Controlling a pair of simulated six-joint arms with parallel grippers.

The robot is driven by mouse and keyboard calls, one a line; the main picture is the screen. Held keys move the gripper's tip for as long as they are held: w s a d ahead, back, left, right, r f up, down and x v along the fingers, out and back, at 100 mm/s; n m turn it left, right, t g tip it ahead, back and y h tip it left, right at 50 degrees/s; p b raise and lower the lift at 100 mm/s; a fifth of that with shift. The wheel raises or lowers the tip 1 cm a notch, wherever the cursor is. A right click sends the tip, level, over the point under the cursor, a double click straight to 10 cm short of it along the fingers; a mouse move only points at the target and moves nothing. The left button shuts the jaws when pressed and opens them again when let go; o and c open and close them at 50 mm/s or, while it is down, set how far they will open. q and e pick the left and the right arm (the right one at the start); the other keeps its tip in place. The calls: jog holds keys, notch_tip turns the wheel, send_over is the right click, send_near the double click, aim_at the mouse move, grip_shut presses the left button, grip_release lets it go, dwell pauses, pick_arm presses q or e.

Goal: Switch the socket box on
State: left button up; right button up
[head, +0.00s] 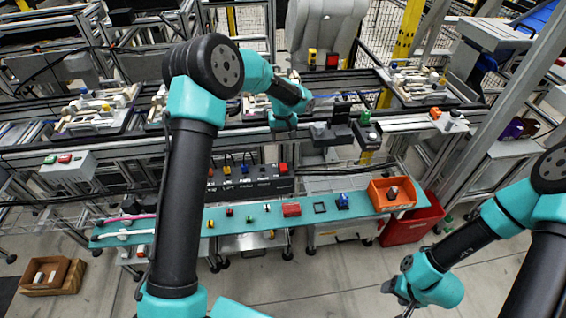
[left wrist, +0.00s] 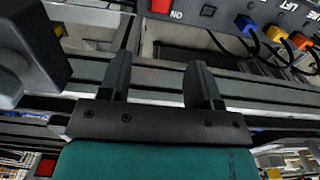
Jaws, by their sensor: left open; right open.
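The socket box (head: 262,186) is a long black box with white labels on the rail below the middle of the head view. Coloured plugs stand on it, and a red switch (head: 283,168) sits at its right end. In the left wrist view the box (left wrist: 225,10) crosses the top right, labels turned over, with the red switch (left wrist: 161,5) cut by the top edge. The switch's position cannot be told. My left gripper (left wrist: 158,60) is open and empty, its fingers apart from the box; in the head view its fingers are mostly hidden. My right gripper (head: 396,291) is open and empty at lower right.
A teal shelf (head: 262,218) with small coloured parts and an orange bin (head: 378,196) lies below the box. A red crate (head: 412,222) stands on the floor. A dark fixture (head: 333,132) and conveyor rails lie close to my left gripper.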

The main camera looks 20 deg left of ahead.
aim_at(283, 164)
pick_arm(q)
notch_tip(283, 164, down, 14)
jog(key=shift+f, duration=0.1)
dwell(0.4)
